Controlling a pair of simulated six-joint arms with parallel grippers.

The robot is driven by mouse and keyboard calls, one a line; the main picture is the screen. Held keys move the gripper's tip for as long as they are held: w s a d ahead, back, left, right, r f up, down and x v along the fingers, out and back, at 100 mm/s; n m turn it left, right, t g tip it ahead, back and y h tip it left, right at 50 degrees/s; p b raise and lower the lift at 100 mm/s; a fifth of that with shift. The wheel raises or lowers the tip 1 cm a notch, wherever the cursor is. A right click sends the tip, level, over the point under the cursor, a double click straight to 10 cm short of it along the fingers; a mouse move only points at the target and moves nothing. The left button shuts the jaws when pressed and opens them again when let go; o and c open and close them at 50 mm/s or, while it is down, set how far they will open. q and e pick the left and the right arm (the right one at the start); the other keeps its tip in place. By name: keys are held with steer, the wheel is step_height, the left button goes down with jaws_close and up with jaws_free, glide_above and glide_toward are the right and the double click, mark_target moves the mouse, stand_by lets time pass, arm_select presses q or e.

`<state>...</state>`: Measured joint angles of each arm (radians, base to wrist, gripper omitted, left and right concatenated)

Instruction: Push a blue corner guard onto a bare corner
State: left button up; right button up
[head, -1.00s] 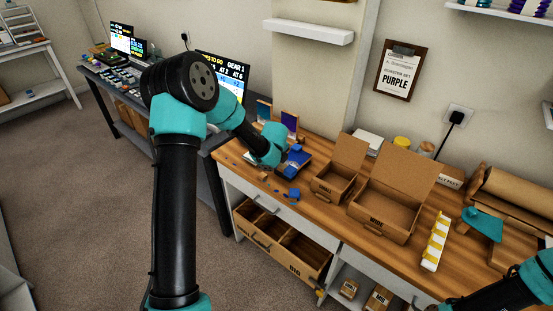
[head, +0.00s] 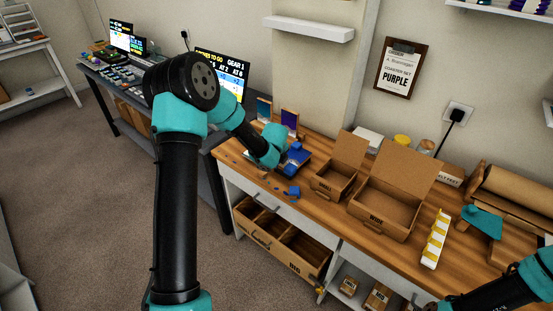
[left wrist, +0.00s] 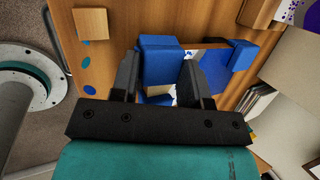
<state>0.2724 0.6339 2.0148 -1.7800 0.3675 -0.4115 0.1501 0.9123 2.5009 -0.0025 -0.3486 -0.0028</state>
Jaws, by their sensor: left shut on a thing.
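In the left wrist view my left gripper (left wrist: 160,68) is shut on a blue corner guard (left wrist: 158,45), which sits between its fingers at one end of a blue-and-white painted panel (left wrist: 206,58). I cannot tell whether this guard is fully seated. A second blue guard (left wrist: 243,55) is at the panel's right end. More blue shows below, partly hidden by my fingers. In the head view my left arm's wrist hides the gripper tips beside the blue pieces (head: 296,149). My right gripper is out of view.
The wooden bench (head: 330,213) carries a small open carton (head: 333,186), a larger open carton (head: 385,212) and a white strip with yellow pieces (head: 435,240). Two coloured panels (head: 289,122) stand behind my left wrist. An open drawer (head: 280,240) juts out below.

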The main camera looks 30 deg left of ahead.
arm_select(q)
steer(key=shift+w+d+f, duration=0.1)
steer(key=shift+d+f, duration=0.05)
stand_by(0.7)
steer(key=o, duration=1.2)
steer(key=shift+r, duration=4)
jaws_close()
